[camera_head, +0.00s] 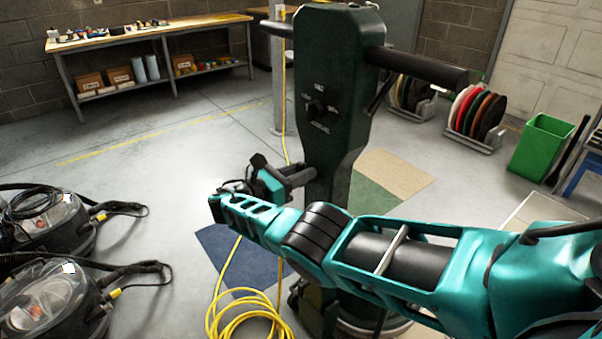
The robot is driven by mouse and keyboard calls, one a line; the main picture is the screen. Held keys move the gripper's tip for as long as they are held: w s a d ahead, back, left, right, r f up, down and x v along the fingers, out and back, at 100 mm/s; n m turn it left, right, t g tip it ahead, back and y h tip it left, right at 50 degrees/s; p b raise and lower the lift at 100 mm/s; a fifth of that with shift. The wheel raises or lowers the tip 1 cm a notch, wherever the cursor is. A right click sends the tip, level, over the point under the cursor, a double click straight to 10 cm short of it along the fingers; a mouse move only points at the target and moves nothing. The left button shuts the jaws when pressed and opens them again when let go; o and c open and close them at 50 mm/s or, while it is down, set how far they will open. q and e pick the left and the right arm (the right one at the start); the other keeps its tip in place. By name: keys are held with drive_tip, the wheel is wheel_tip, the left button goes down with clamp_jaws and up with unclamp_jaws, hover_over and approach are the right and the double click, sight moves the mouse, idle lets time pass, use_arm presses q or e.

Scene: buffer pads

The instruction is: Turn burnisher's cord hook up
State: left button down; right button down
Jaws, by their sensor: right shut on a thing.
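The burnisher (338,75) stands upright in the middle, a dark green column with black handle bars at the top. Its cord hook is at the left side of the column, low down, mostly hidden by my gripper; I cannot tell clearly which way it points. My right arm comes in from the right, crosses in front of the column, and bends back at the wrist. My right gripper (296,178) is shut on the cord hook at the column's left side. The yellow cord (248,317) hangs down and lies in coils on the floor. My left gripper is not in view.
Black vacuum machines (48,300) with hoses stand at the left. A workbench (140,33) is at the back left. Racks of round pads (475,112) and a green bin (540,146) are at the right. The floor at centre left is clear.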

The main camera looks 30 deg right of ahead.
idle(0.4)
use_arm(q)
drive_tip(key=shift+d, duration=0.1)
use_arm(e)
drive_tip(key=c, duration=1)
unclamp_jaws()
drive_tip(key=shift+a, duration=0.1)
use_arm(q)
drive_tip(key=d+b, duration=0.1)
drive_tip(key=b, duration=0.1)
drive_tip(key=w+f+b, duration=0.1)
drive_tip(key=b, duration=0.1)
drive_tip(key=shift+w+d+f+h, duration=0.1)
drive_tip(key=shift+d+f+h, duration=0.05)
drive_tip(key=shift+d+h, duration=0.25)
use_arm(e)
drive_tip(key=s+a, duration=0.1)
drive_tip(key=a, duration=1.1)
drive_tip(key=shift+a, duration=0.4)
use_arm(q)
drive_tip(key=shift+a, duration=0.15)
